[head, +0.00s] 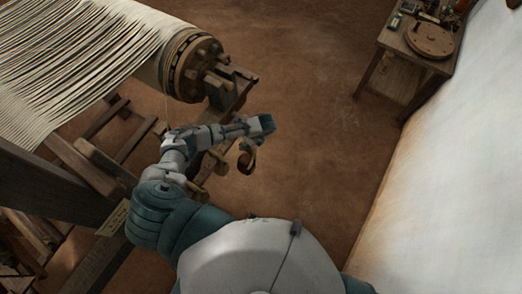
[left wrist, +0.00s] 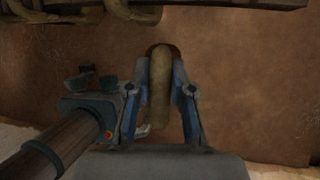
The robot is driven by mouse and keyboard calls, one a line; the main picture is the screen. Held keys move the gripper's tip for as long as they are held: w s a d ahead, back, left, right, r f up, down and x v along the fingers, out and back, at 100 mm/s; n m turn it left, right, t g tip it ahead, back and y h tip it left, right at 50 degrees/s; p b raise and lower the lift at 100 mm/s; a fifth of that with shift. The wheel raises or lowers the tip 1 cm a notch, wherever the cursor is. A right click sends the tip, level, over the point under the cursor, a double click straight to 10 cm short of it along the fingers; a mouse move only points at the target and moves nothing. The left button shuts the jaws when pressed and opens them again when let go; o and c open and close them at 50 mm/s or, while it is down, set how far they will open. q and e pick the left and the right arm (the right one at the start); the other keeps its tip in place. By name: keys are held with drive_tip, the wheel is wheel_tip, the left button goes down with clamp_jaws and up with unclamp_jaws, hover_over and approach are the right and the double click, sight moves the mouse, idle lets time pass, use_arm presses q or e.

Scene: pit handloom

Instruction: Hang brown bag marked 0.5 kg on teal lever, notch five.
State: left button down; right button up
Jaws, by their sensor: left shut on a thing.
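My left gripper (head: 262,126) is out over the floor beside the loom and is shut on a brown, curved loop (head: 246,160), which hangs below the fingers. In the left wrist view the fingers (left wrist: 160,92) press on both sides of this thick tan loop (left wrist: 160,75). It looks like part of a bag, but I see no weight marking on it. I cannot make out a teal lever or its notches. My right gripper is not in view.
The loom's warp roller (head: 185,62) and timber frame (head: 90,165) stand on the left. More tan loops (left wrist: 130,10) lie by a dark bar (left wrist: 220,3) in the left wrist view. A small wooden table (head: 408,48) stands far right. The floor between is clear.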

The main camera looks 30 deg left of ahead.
sight(256, 150)
use_arm(q)
drive_tip(key=shift+r, duration=0.1)
drive_tip(key=shift+d, duration=0.2)
drive_tip(key=d, duration=0.3)
drive_tip(key=shift+d+b, duration=0.3)
drive_tip(key=shift+b, duration=0.05)
drive_tip(key=shift+s+d+b, duration=0.15)
drive_tip(key=shift+d+b, duration=0.2)
drive_tip(key=shift+d, duration=0.5)
drive_tip(key=shift+d+p, duration=0.25)
drive_tip(key=shift+p, duration=0.05)
drive_tip(key=shift+d+r, duration=0.15)
drive_tip(key=shift+d, duration=0.25)
drive_tip(key=d+p, duration=0.2)
drive_tip(key=d, duration=0.6)
drive_tip(key=shift+s+d+r, duration=0.3)
drive_tip(key=shift+r, duration=0.1)
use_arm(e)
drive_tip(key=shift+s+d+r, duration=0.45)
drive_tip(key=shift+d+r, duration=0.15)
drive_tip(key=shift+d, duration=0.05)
